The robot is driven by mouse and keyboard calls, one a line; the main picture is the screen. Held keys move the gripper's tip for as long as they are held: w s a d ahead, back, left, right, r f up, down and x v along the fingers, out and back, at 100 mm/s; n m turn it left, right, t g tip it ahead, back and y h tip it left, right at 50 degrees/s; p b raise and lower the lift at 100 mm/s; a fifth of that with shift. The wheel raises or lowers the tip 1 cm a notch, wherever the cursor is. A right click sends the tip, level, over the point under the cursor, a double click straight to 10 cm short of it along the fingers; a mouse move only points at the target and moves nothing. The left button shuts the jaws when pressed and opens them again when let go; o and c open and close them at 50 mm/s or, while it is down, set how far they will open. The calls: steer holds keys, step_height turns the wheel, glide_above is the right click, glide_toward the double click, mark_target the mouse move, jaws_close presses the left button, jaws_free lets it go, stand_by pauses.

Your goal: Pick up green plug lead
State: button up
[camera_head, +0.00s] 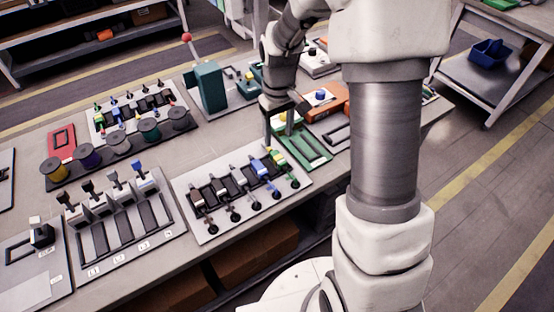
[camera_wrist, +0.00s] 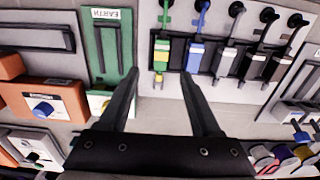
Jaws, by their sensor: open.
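The green plug lead (camera_wrist: 161,55) has a green and yellow plug and a green cord. It sits at the end of a black rack on a grey plate (camera_wrist: 146,14), beside the blue plug lead (camera_wrist: 196,50). In the head view the green plug lead (camera_head: 276,159) is at the rack's right end. My gripper (camera_wrist: 160,72) is open and empty. In the wrist view its fingertips lie on either side of the plug's lower end, but I cannot tell the height between them. In the head view my gripper (camera_head: 280,125) is over the bench, close behind the rack, partly hidden by my arm.
A green EARTH panel (camera_wrist: 103,60) with a slot is left of the rack in the wrist view. Other leads, grey (camera_wrist: 227,58) and black, fill the rack. An orange box (camera_wrist: 62,100) with a blue knob stands nearby. Reels and a green block (camera_head: 207,88) stand left in the head view.

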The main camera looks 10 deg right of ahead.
mark_target(277, 156)
step_height(277, 156, down, 9)
steer(key=shift+r+b, duration=0.1)
steer(key=shift+b, duration=0.4)
steer(key=shift+a, duration=0.1)
jaws_close()
